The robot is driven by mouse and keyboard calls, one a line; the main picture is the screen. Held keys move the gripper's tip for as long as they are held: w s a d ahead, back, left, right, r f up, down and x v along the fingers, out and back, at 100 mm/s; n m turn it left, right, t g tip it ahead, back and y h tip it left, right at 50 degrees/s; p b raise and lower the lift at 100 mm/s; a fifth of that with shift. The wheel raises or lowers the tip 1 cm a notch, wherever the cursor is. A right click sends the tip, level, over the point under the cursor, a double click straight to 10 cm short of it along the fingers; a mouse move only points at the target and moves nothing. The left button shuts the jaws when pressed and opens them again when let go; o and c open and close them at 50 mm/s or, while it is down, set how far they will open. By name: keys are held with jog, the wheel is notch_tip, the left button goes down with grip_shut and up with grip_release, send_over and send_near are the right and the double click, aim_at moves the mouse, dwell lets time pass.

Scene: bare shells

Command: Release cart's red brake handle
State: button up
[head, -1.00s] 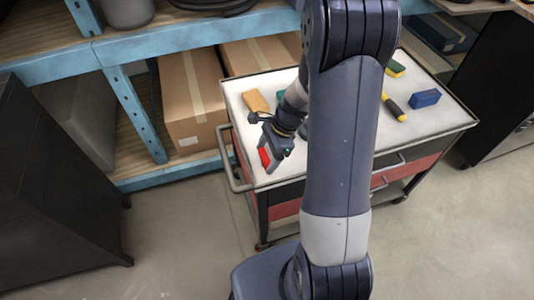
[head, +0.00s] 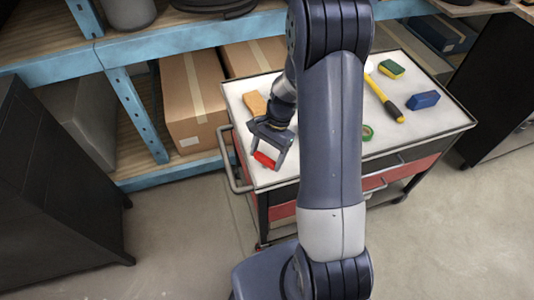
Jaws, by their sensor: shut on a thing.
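The cart (head: 441,132) has a white top with a dark rim and stands in the middle of the head view. The red brake handle (head: 265,160) is at the cart's left front corner, lying nearly crosswise in the picture. My gripper (head: 267,162) reaches down over that corner and is shut on the red handle, with a finger at each end of it. The handle's mount is hidden beneath the gripper. My arm crosses the view and hides the middle of the cart top.
On the cart top are an orange block (head: 255,103), a yellow-handled tool (head: 385,99), a green-yellow sponge (head: 392,69), a blue block (head: 423,100) and a green tape roll (head: 367,132). Blue shelving (head: 135,112) with boxes stands behind. A dark cabinet (head: 55,190) is left. Front floor is clear.

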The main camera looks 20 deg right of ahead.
jog(key=n, duration=0.2)
jog(key=n+g+h, duration=0.1)
jog(key=n, duration=0.2)
jog(key=shift+w+a+n+g, duration=0.15)
jog(key=shift+n+g, duration=0.15)
jog(key=n+h, duration=0.1)
jog(key=n, duration=0.1)
jog(key=n+h, duration=0.1)
jog(key=n, duration=0.2)
jog(key=shift+a+h, duration=0.1)
jog(key=shift+h, duration=0.2)
jog(key=shift+n, duration=0.4)
jog(key=o, duration=1)
jog(key=v, duration=1.1)
jog(key=shift+w+f+p, duration=0.1)
jog(key=shift+w+p, duration=0.1)
jog(key=shift+p, duration=0.15)
jog(key=shift+f, duration=0.1)
